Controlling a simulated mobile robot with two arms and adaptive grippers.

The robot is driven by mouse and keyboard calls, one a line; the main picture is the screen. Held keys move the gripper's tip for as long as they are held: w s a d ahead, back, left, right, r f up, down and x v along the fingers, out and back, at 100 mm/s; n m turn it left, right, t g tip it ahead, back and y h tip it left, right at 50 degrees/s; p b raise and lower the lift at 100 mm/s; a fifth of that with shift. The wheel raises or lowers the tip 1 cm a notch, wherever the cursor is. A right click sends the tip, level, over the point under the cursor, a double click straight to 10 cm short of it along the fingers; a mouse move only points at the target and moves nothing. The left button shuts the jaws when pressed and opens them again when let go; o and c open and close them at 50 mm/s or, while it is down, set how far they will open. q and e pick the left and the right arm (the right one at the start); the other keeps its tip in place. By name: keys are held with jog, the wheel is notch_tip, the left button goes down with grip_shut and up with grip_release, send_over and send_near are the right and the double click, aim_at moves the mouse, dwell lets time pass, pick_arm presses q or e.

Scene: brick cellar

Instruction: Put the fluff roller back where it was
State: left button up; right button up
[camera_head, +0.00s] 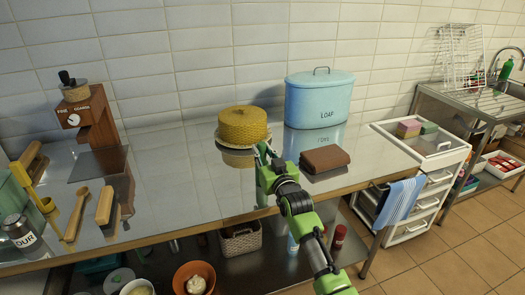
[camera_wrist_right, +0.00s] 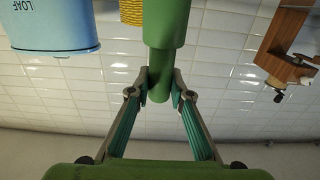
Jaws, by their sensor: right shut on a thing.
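The fluff roller, as I take it, is a green cylinder (camera_wrist_right: 167,25) with a thinner end, seen in the right wrist view. My right gripper (camera_wrist_right: 159,88) is shut on that thinner end, one finger on each side. In the head view my right gripper (camera_head: 262,152) is above the steel counter (camera_head: 185,195), in front of the yellow round cake-like thing (camera_head: 243,125) and left of the brown folded thing (camera_head: 324,158). There the roller is hard to tell from my green gripper. My left gripper is not in view.
A blue loaf bin (camera_head: 318,100) stands at the back against the tiles. A wooden coffee grinder (camera_head: 93,115), brushes (camera_head: 76,214) and a flour jar (camera_head: 20,233) are at the left. A white drawer unit (camera_head: 425,150) stands right. The counter's middle is clear.

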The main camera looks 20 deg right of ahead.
jog(key=o, duration=1)
jog(key=shift+f, duration=0.1)
jog(key=shift+s, duration=0.15)
jog(key=s, duration=1.1)
jog(key=shift+s+d+b, duration=0.2)
jog(key=shift+s+b, duration=0.2)
